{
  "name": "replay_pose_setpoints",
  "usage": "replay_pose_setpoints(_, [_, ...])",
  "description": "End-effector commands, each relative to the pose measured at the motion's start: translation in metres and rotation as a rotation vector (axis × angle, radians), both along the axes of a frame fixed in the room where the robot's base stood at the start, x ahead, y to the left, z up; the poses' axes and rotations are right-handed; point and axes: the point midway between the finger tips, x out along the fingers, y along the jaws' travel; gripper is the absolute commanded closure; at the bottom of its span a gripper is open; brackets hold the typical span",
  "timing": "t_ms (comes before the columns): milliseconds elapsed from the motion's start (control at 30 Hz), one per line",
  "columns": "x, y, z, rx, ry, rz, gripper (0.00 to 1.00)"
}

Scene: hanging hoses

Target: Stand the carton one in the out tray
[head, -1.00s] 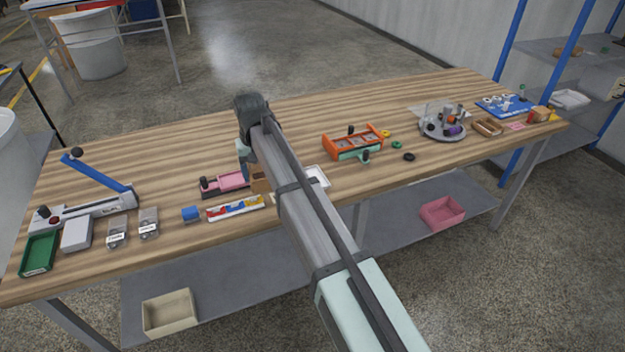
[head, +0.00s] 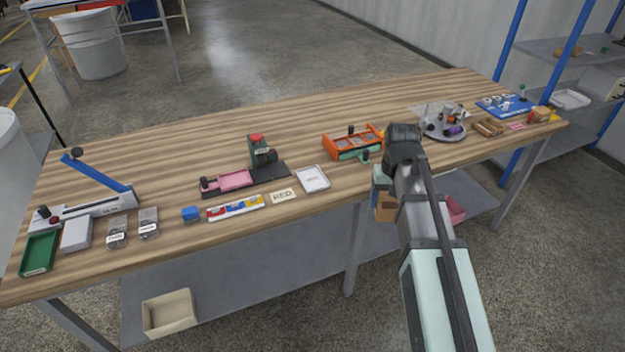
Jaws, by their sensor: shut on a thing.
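My gripper (head: 383,188) is shut on a brown carton (head: 386,212). It holds the carton below the wrist, and in the picture the carton lies over the table's front edge. The arm hides part of the carton. A small white tray (head: 312,179) with a label too small to read lies near the front edge, left of my gripper. It looks empty. I cannot tell for sure that it is the out tray.
A card reading RED (head: 283,196) lies left of the white tray. A dark fixture with a pink block (head: 235,179) and a dark device with a red button (head: 262,150) stand behind it. An orange frame (head: 352,142) stands behind my gripper. Bare wood lies between tray and gripper.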

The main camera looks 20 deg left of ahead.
Motion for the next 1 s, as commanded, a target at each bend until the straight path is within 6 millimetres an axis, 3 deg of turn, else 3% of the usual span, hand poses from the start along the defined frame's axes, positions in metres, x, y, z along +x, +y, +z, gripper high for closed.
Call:
replay_pose_setpoints(100, [0.003, -0.039, -0.002, 0.000, 0.002, -0.060, 0.62])
replay_pose_setpoints(500, [0.016, -0.150, -0.006, -0.001, 0.005, -0.238, 0.62])
replay_pose_setpoints(700, [0.019, -0.182, -0.007, -0.001, 0.006, -0.291, 0.62])
replay_pose_setpoints(1000, [0.021, -0.215, -0.007, -0.001, 0.006, -0.344, 0.62])
